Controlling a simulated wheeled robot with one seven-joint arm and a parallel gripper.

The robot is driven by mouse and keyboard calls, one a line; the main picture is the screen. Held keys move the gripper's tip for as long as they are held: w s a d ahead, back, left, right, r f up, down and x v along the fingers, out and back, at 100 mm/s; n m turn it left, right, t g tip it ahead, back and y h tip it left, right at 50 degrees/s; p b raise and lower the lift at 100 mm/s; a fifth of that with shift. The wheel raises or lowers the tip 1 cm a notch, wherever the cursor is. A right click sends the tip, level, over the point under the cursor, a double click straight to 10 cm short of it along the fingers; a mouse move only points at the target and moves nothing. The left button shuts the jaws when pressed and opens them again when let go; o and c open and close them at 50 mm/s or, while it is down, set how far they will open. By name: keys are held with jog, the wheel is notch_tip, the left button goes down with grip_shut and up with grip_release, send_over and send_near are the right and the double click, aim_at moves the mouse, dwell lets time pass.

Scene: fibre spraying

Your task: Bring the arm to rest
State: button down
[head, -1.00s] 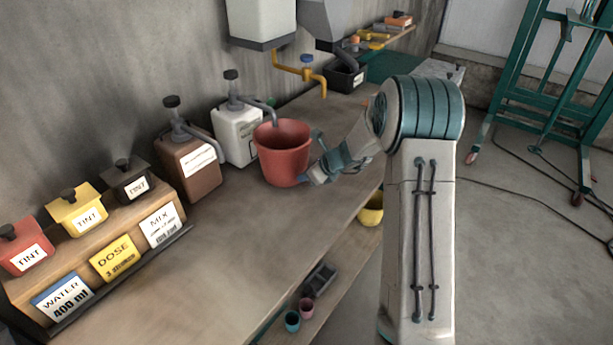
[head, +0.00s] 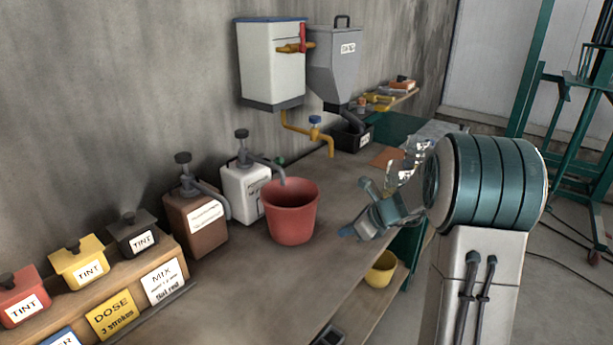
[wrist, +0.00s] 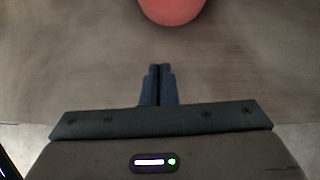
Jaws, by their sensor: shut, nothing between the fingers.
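My gripper (head: 348,232) is at the right of the red bucket in the head view, over the front edge of the bench and apart from the bucket. In the wrist view my gripper (wrist: 159,70) has its two dark fingers side by side, shut with nothing between them. My arm is bent, with its large teal joint at the right of the head view. The red bucket (head: 291,218) stands upright on the bench (head: 225,290). Its lower side also shows at the top of the wrist view (wrist: 172,10).
A white dispenser (head: 243,187) and a brown one (head: 193,222) stand left of the bucket. A white tank (head: 270,62) and a grey hopper (head: 336,70) hang above. A yellow bucket (head: 380,272) sits on the lower shelf. Tint bottles and label cards line the left.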

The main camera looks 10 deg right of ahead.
jog(key=s+a+r+n+g+h, duration=0.1)
jog(key=s+a+r+n, duration=0.2)
jog(key=s+n, duration=0.4)
jog(key=s+a+r+n+g+h, duration=0.1)
jog(key=s+a+r+n+g, duration=0.15)
jog(key=s+n, duration=0.45)
jog(key=s+d+r+n+h, duration=0.1)
jog(key=s+n+h, duration=0.3)
jog(key=s+n, duration=0.8)
jog(key=s, duration=0.5)
jog(key=shift+d+h, duration=0.3)
jog(key=shift+d, duration=0.05)
